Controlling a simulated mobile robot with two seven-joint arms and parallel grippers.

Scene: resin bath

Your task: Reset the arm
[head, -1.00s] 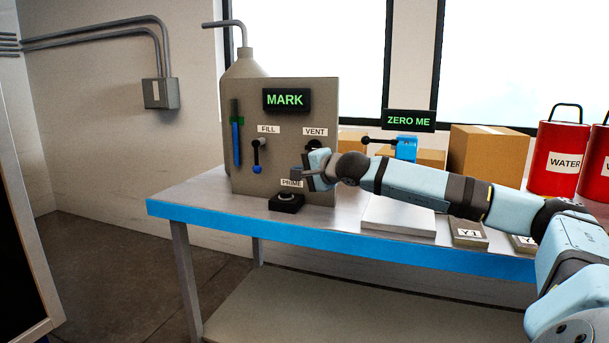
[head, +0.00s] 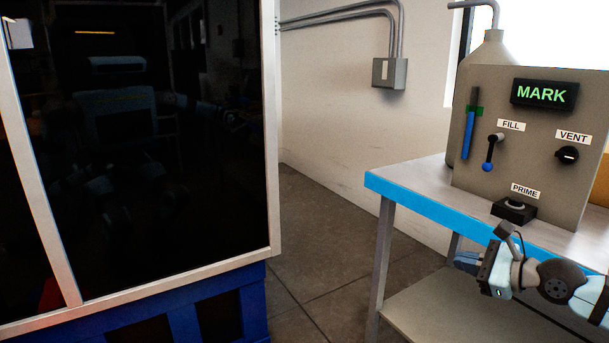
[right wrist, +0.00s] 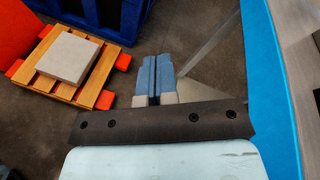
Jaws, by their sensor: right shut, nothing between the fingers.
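My right gripper (head: 466,262) is shut and empty. It is in front of the blue table edge, below the PRIME button (head: 514,210) and apart from the panel. In the right wrist view its blue fingers (right wrist: 154,75) are together above the floor, left of the blue table edge (right wrist: 265,90). The grey panel (head: 545,180) carries a lit MARK sign (head: 543,94), a FILL lever (head: 489,160) hanging down, a VENT knob (head: 567,155) and a blue level gauge (head: 468,135). My left gripper is not in view.
A dark glass cabinet (head: 272,170) on a blue base stands at the left. The right wrist view shows a wooden pallet (right wrist: 85,92) with orange feet bearing a grey slab (right wrist: 68,54). Bare floor (head: 325,235) lies between cabinet and table (head: 415,190).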

